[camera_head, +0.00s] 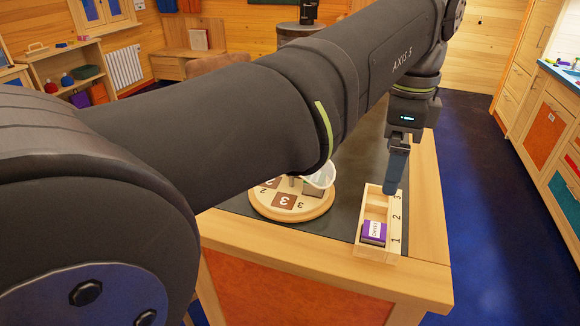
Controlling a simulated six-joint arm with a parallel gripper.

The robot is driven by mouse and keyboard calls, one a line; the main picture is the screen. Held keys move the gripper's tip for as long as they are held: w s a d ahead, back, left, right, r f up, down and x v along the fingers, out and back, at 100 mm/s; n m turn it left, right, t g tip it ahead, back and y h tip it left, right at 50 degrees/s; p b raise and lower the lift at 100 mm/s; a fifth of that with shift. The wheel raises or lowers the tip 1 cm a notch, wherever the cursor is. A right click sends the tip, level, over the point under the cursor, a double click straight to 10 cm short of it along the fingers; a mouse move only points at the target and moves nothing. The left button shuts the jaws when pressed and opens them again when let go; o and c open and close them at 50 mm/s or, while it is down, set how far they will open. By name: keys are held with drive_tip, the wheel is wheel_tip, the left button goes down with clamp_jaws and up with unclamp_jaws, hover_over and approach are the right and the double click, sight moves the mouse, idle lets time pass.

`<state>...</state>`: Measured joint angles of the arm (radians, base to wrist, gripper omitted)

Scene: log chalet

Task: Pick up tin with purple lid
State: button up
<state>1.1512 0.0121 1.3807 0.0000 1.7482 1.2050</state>
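A small purple item with a white label (374,231) sits in the near compartment of a wooden tray, beside the number 1. It looks like the tin with the purple lid, though its shape is hard to make out. The tray (396,236) is numbered 1, 2, 3 from near to far along its right side.
A round wooden board with numbered squares (284,203) lies left of the tray, partly hidden by my arm. A clear, pale-rimmed object (322,176) is on or above it. The dark tabletop has a wooden border (430,205). Cabinets (547,135) stand to the right.

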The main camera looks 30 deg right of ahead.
drive_tip(key=shift+r, duration=0.35)
drive_tip(key=c, duration=0.7)
drive_tip(key=shift+c, duration=0.2)
hover_over(369, 228)
drive_tip(key=f, duration=1.1)
drive_tip(key=shift+w+d, duration=0.15)
drive_tip(key=shift+d, duration=0.05)
drive_tip(key=shift+a+f, duration=0.2)
drive_tip(key=shift+f, duration=2.55)
